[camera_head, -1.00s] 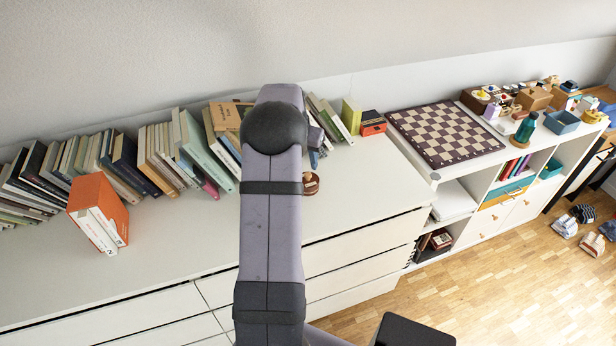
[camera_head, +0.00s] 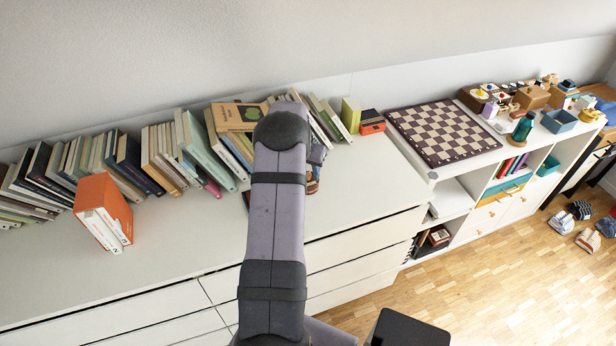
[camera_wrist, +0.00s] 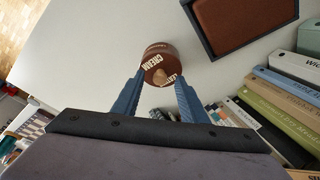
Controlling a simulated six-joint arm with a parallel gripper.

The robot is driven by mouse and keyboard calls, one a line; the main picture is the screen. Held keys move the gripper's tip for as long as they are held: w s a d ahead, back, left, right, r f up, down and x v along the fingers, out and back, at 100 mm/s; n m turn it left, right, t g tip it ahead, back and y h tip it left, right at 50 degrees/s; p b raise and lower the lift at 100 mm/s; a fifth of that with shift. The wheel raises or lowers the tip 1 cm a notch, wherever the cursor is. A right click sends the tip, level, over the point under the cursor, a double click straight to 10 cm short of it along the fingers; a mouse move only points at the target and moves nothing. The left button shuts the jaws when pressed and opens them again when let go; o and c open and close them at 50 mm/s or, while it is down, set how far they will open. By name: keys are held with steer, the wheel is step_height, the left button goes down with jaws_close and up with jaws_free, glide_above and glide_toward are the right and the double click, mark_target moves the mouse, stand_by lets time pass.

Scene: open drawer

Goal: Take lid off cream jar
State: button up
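The cream jar (camera_wrist: 158,50) is a small round brown pot with pale "CREAM" lettering, standing on the white cabinet top. My gripper (camera_wrist: 161,82) is open, with one blue finger on each side of the lid. I cannot tell whether the fingers touch it.
A dark-framed brown tray (camera_wrist: 209,35) lies close beside the jar. A row of books (camera_head: 150,155) leans along the wall, and an orange-and-white book block (camera_head: 103,215) stands left. The chessboard (camera_head: 441,131) is at the right.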

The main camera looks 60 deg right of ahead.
steer(key=shift+f, duration=0.2)
jaws_close()
steer(key=shift+r, duration=0.2)
step_height(320, 180, up, 10)
steer(key=b, duration=0.3)
steer(key=shift+f, duration=0.2)
